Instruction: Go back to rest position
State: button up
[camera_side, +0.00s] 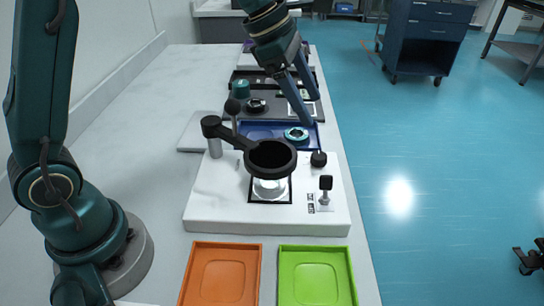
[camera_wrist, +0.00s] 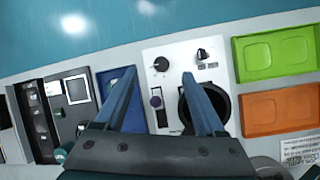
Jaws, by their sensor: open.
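My gripper (camera_side: 311,109) is open and empty. It hangs from the upper middle of the side view, above the dark blue tray (camera_side: 257,130). A teal ring-shaped part (camera_side: 296,134) lies in that tray, below and left of the fingertips and apart from them. In the wrist view my two fingers (camera_wrist: 160,74) are spread wide, with nothing between them but the white station far below. The left finger partly covers the blue tray (camera_wrist: 113,76).
The white station (camera_side: 322,221) carries a black ring (camera_side: 271,158) on an arm and upright knobs. An orange tray (camera_side: 223,274) and a green tray (camera_side: 316,277) lie in front. Dark equipment stands behind. The left tabletop (camera_side: 140,130) is mostly clear; a blue cabinet (camera_side: 425,38) stands across the floor.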

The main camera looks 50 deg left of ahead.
jog(key=s+a+r+m+t+y, duration=0.15)
jog(key=s+r+m, duration=0.35)
jog(key=s+m, duration=0.5)
jog(key=s+a+f+m+y, duration=0.2)
jog(key=s+f+m, duration=0.4)
jog(key=s+m, duration=0.5)
jog(key=a+m, duration=0.1)
jog(key=m, duration=0.1)
jog(key=shift+s+m, duration=0.15)
jog(key=shift+m, duration=0.15)
